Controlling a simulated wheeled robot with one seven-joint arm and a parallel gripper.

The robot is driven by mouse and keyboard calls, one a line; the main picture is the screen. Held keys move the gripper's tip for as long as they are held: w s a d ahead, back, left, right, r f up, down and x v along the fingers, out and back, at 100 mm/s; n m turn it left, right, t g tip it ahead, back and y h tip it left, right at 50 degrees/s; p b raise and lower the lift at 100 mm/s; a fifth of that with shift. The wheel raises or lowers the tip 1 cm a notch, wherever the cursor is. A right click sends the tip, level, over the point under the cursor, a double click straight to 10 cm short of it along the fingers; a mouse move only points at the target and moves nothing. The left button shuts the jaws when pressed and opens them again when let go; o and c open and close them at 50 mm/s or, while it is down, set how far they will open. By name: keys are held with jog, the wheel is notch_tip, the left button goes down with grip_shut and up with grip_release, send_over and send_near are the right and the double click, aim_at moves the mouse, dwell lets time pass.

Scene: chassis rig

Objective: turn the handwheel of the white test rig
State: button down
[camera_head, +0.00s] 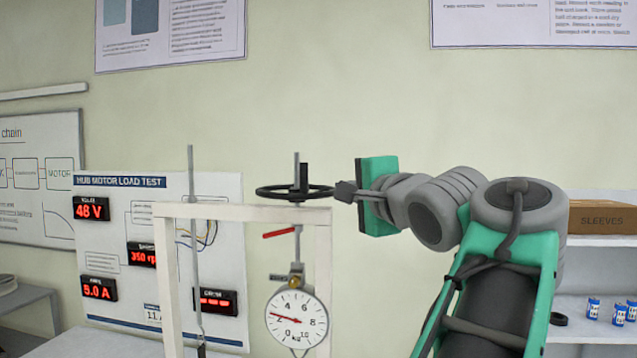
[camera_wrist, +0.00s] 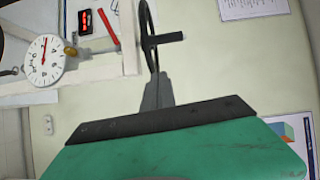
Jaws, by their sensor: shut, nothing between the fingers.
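The white test rig (camera_head: 240,212) is an upright white frame in the head view. A black handwheel (camera_head: 268,193) lies flat above its top beam, with a short upright handle (camera_head: 304,178) on its rim and a thin grey rod above the hub. My gripper (camera_head: 342,191) is shut and comes from the right, its tips at the wheel's right rim. In the wrist view the handwheel (camera_wrist: 144,25) shows edge-on, just beyond the tips of my gripper (camera_wrist: 158,78). I cannot tell whether the tips touch the rim. Nothing shows between the fingers.
A round dial gauge (camera_head: 296,318) hangs below the beam, under a red lever (camera_head: 279,233). A display board (camera_head: 110,250) stands behind on the left. A shelf at right holds a cardboard box (camera_head: 602,217) and small blue cans (camera_head: 619,314). The space above the wheel is clear.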

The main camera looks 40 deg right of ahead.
jog(key=w+d+r+m+p, duration=0.15)
jog(key=w+d, duration=0.25)
jog(key=w, duration=0.4)
jog(key=shift+n, duration=0.25)
jog(key=a, duration=0.5)
jog(key=shift+w+a+r+p, duration=0.1)
jog(key=shift+a+r+p, duration=0.15)
jog(key=shift+a+p, duration=0.1)
jog(key=shift+d, duration=0.15)
